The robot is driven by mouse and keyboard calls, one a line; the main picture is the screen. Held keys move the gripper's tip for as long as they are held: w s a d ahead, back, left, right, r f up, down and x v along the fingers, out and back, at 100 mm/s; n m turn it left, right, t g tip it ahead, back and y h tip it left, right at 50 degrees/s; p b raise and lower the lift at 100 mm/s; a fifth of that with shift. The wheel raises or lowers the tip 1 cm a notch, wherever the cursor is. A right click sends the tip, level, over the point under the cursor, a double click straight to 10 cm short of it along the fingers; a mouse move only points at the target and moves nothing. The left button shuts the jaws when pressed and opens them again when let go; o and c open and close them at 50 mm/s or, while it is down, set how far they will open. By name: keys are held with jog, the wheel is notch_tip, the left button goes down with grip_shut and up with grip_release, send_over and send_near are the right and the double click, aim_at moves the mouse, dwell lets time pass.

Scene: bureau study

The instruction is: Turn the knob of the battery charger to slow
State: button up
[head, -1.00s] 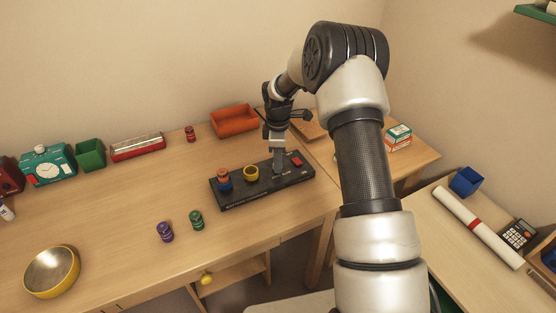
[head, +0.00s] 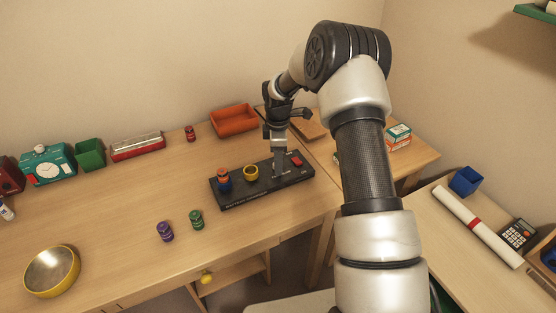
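The battery charger (head: 238,196) is a long black box on the wooden desk. It bears a blue and orange piece (head: 223,180) at its left, a yellow ring-shaped part (head: 251,172) near the middle and a red part (head: 296,160) at its right end. My gripper (head: 278,174) points down onto the charger between the yellow and red parts. Its fingertips are at the charger's top. The knob cannot be made out; the gripper seems to cover that spot. Whether the fingers are closed on it cannot be told.
Purple (head: 165,231) and green (head: 196,219) cylinders stand in front of the charger. An orange bin (head: 234,120) and a small red cylinder (head: 190,133) are behind it. A yellow bowl (head: 52,271) is at the front left. The desk between bowl and charger is mostly clear.

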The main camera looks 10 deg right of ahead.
notch_tip(320, 180, up, 17)
jog(key=p, duration=0.2)
jog(key=shift+s+r, duration=0.2)
jog(key=shift+s, duration=0.15)
jog(key=shift+a, duration=0.1)
jog(key=s+r+m+t+h+p, duration=0.1)
jog(key=s+r+m+p, duration=0.25)
jog(key=s+r, duration=0.6)
jog(key=s+r+m+t+p, duration=0.1)
jog(key=s+r+m+p, duration=0.4)
jog(key=r, duration=0.7)
jog(key=s+r+m+t+p, duration=0.1)
jog(key=s+r+m, duration=0.1)
jog(key=s, duration=0.8)
jog(key=s+r+m+t+y+p, duration=0.1)
jog(key=s+r+m+t, duration=0.1)
jog(key=s+m, duration=0.3)
jog(key=s, duration=0.4)
jog(key=shift+s+r, duration=0.3)
jog(key=shift+s, duration=0.05)
